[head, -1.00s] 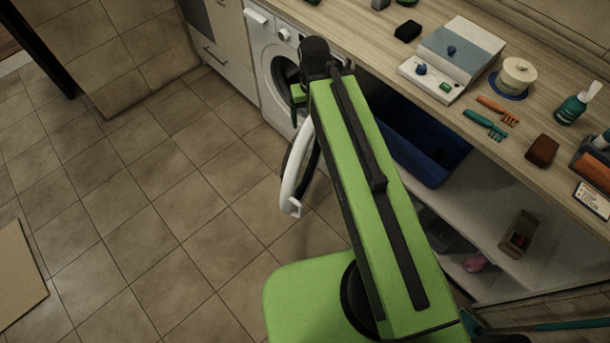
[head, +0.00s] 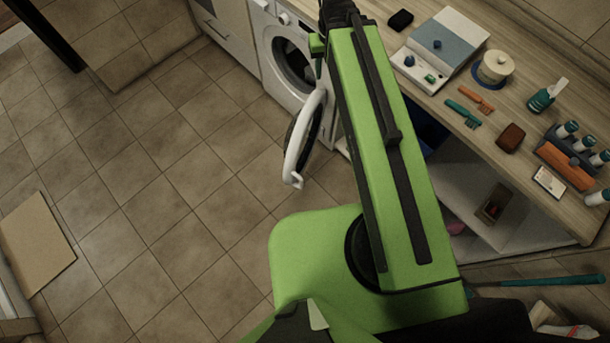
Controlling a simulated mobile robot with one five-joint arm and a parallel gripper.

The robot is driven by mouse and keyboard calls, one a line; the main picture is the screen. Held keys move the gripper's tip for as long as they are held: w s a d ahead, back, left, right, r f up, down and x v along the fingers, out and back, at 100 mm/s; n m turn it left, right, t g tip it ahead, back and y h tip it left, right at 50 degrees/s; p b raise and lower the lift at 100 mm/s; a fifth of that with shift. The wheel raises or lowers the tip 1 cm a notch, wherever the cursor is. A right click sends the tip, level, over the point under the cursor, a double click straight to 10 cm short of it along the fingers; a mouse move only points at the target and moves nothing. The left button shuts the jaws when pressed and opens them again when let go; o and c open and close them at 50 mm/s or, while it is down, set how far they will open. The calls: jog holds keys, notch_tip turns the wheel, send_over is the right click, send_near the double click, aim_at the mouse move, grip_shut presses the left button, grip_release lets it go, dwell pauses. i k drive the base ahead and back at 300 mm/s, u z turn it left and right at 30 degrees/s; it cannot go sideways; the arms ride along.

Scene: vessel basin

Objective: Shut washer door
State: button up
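The white washer (head: 259,48) stands under the wooden counter at the top middle of the head view. Its round opening (head: 293,65) shows dark inside. The washer door (head: 303,138) is open. It stands out from the washer's front into the room, seen nearly edge-on with its white rim and dark glass. My green arm reaches up the picture just right of the door. The far end of my arm (head: 338,12) is at the top edge, near the washer and the counter edge. My gripper's fingers are not visible there.
The counter holds a grey-blue box (head: 447,45), a white jar (head: 494,68), brushes (head: 468,106) and a bottle rack (head: 566,155). Open shelves (head: 480,190) lie below. Tiled floor left of the door is free, apart from a tan mat (head: 35,243) far left.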

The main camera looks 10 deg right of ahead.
aim_at(315, 104)
jog(key=z, duration=2.2)
jog(key=k, duration=1.2)
jog(key=u, duration=3.25)
jog(key=k, duration=0.45)
jog(key=z, duration=0.1)
jog(key=i, duration=0.4)
jog(key=u, duration=0.2)
